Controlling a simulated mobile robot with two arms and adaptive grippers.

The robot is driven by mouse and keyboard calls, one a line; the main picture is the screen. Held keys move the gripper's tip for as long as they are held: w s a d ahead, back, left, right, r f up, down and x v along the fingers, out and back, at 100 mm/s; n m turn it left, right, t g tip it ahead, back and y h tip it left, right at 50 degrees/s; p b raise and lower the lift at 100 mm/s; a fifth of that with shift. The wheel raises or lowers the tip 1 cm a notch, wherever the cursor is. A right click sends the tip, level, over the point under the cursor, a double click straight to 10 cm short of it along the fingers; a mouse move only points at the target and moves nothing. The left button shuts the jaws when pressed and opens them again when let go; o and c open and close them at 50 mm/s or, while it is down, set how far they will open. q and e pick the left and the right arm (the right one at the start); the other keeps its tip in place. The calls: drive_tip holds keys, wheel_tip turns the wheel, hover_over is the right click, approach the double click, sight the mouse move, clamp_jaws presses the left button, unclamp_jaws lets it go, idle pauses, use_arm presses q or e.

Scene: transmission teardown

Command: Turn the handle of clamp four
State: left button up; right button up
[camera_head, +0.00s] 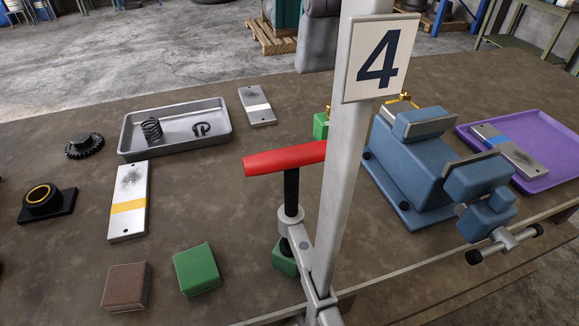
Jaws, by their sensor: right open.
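Clamp four stands at the front edge of the table, right of the middle. Its red handle (285,158) lies nearly level, its right end meeting or passing behind the grey post (343,190) in the picture. The handle sits on a black threaded stem (291,192), which runs down through a grey collar (291,220) to a green block (284,258). A white plate with a dark 4 (380,58) is fixed on the post. I make out neither gripper in this view, and nothing is seen touching the handle.
A blue vise (415,165) stands right of the post, near a purple tray (520,160). A grey tray (172,145) holds a spring. Green (197,268) and brown (125,286) blocks lie at the front left. The table between grey tray and handle is clear.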

sight(289, 151)
drive_tip(key=w+f, duration=0.1)
drive_tip(key=f, duration=0.3)
drive_tip(key=f+b, duration=0.1)
drive_tip(key=f, duration=0.4)
drive_tip(key=w+a+f, duration=0.1)
drive_tip(key=f, duration=0.3)
drive_tip(key=shift+w+f, duration=0.3)
drive_tip(key=shift+c, duration=0.3)
clamp_jaws()
